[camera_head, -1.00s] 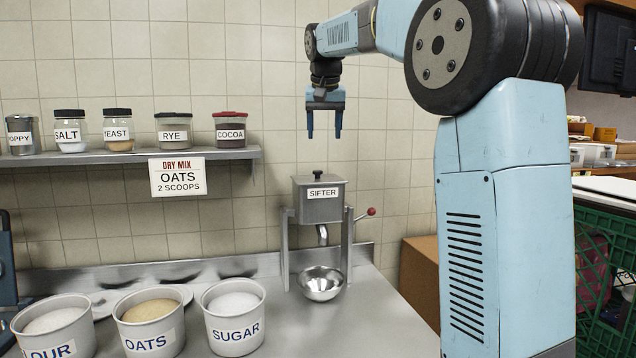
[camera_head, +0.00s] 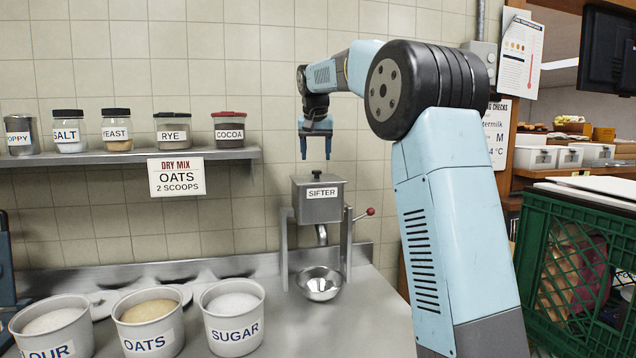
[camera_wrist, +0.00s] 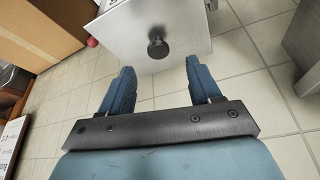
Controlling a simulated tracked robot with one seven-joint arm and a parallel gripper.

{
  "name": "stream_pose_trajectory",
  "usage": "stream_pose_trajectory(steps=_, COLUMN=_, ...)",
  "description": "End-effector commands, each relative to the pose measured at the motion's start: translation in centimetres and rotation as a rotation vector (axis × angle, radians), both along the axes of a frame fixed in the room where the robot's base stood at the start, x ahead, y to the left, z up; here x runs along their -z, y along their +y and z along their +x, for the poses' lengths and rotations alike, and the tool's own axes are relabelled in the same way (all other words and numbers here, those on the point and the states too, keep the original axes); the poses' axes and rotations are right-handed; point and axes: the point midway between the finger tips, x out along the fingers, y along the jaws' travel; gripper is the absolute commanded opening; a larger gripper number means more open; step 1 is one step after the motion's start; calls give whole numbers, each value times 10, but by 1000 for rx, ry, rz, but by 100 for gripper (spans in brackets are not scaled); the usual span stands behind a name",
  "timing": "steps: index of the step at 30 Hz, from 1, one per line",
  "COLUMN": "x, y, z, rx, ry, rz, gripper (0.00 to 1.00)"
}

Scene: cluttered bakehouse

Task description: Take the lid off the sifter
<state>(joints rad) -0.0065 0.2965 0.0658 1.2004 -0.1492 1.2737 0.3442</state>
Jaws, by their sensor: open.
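The sifter (camera_head: 319,205) is a grey metal box on a stand with a lid (camera_head: 318,181) on top. The lid has a small black knob (camera_head: 319,173). In the wrist view the lid (camera_wrist: 128,40) shows at the top, with its dark round knob (camera_wrist: 157,48) near the middle. My gripper (camera_head: 316,158) is open and empty, pointing down just above the knob and apart from it. In the wrist view its blue fingers (camera_wrist: 160,80) are spread, with the knob a little beyond the tips.
A red-tipped crank (camera_head: 370,211) sticks out right of the sifter. A metal bowl (camera_head: 320,284) sits beneath it. A shelf (camera_head: 120,158) with several jars hangs at left. The sugar tub (camera_head: 233,325) and others stand in front left. A green crate (camera_head: 560,290) is at right.

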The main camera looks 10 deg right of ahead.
Motion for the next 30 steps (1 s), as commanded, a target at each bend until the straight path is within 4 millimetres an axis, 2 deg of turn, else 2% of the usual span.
stream_pose_trajectory(steps=8, x=13, y=-2, z=5, rx=0, ry=1, rz=0, gripper=63)
stream_pose_trajectory(steps=18, x=51, y=-7, z=20, rx=-1, ry=2, rz=0, gripper=63)
stream_pose_trajectory(steps=26, x=54, y=-7, z=21, rx=-1, ry=0, rz=0, gripper=63)
stream_pose_trajectory(steps=30, x=54, y=-7, z=21, rx=-1, ry=0, rz=0, gripper=49)
